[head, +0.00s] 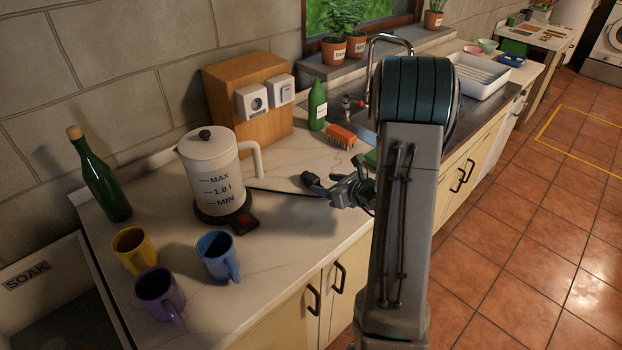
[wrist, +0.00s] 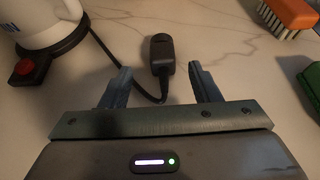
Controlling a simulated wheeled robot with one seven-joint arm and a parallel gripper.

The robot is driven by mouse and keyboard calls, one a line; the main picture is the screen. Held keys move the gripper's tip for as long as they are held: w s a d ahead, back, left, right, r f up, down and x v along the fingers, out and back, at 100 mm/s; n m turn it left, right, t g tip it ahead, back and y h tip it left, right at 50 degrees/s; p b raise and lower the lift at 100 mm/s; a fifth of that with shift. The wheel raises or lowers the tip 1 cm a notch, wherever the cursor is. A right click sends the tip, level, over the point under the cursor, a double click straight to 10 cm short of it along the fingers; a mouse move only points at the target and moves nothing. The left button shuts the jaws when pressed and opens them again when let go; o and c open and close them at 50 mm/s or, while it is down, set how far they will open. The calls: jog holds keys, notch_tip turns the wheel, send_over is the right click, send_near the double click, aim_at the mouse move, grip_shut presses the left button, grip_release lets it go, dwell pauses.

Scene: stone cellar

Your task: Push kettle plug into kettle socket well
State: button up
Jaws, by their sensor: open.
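The black kettle plug (wrist: 161,50) lies on the worktop in the wrist view, its cord running back between my fingers toward the kettle. It shows as a small dark shape in the head view (head: 311,179). My gripper (wrist: 161,78) is open, with one finger on each side of the cord; the plug lies just beyond the fingertips, not gripped. In the head view my gripper (head: 340,188) is low over the worktop, right of the kettle. The kettle socket (head: 253,102) is a white wall-type outlet with a round recess on the wooden box (head: 240,130); nothing is in it.
The white kettle (head: 210,168) stands on its dark base with a red switch. A white covered unit (head: 281,90) sits beside the socket. An orange brush (head: 341,136) and green bottle (head: 317,105) stand behind the plug. Yellow, blue and purple mugs are at front left.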

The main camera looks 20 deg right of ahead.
aim_at(313, 177)
jog(key=shift+w+r+p+x, duration=0.15)
jog(key=shift+p+x, duration=0.4)
jog(key=shift+x, duration=0.9)
jog(key=shift+w+r+p+x, duration=0.1)
jog(key=shift+r+p+x, duration=0.3)
jog(key=shift+x, duration=1.05)
jog(key=shift+d+f, duration=0.1)
jog(key=shift+f, duration=0.1)
jog(key=c, duration=1.1)
